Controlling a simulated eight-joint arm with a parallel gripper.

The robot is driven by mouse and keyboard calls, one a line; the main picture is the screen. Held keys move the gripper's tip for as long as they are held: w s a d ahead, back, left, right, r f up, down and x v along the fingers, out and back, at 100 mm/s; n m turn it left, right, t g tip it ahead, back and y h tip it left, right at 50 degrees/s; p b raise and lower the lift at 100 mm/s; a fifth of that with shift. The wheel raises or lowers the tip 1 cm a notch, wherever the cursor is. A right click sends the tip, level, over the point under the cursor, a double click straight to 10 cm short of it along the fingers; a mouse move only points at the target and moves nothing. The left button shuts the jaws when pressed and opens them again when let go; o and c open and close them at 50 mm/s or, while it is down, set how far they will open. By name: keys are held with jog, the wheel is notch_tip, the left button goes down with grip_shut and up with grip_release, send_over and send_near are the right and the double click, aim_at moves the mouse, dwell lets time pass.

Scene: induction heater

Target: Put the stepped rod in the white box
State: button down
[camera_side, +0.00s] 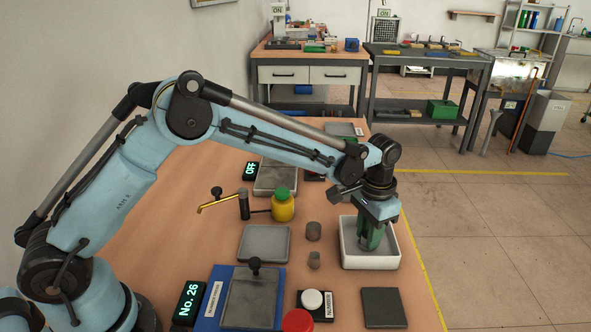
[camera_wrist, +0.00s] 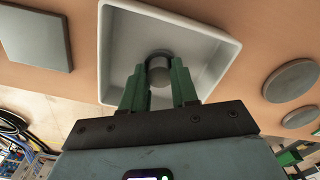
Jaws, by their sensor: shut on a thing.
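The white box (camera_side: 371,262) is a shallow open tray near the right edge of the wooden table in the side view. It also fills the upper middle of the wrist view (camera_wrist: 226,42). My gripper (camera_side: 369,242) points down inside the box, with its green fingers below the rim. The fingers hide the rod in the side view. I cannot tell whether it touches the box floor.
A yellow bottle with a green cap (camera_side: 283,206) and a grey plate (camera_side: 264,244) are farther left. The table edge runs close on the right.

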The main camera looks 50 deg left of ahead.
jog(key=shift+f, duration=0.1)
jog(key=c, duration=0.9)
grip_release()
jog(key=shift+o, duration=0.2)
notch_tip(320, 180, up, 11)
jog(key=s+a+r+n+t, duration=0.1)
jog(key=s+a+r+t, duration=0.1)
jog(key=s+a+r, duration=0.25)
jog(key=s+a+f+n+t, duration=0.1)
jog(key=s+a+t, duration=0.1)
jog(key=s+a, duration=0.2)
jog(key=s+a+f+n+t, duration=0.1)
jog(key=s+a, duration=0.4)
jog(key=s, duration=0.6)
jog(key=shift+s+f+n+t, duration=0.3)
jog(key=shift+f+t, duration=0.25)
jog(key=shift+t, duration=0.55)
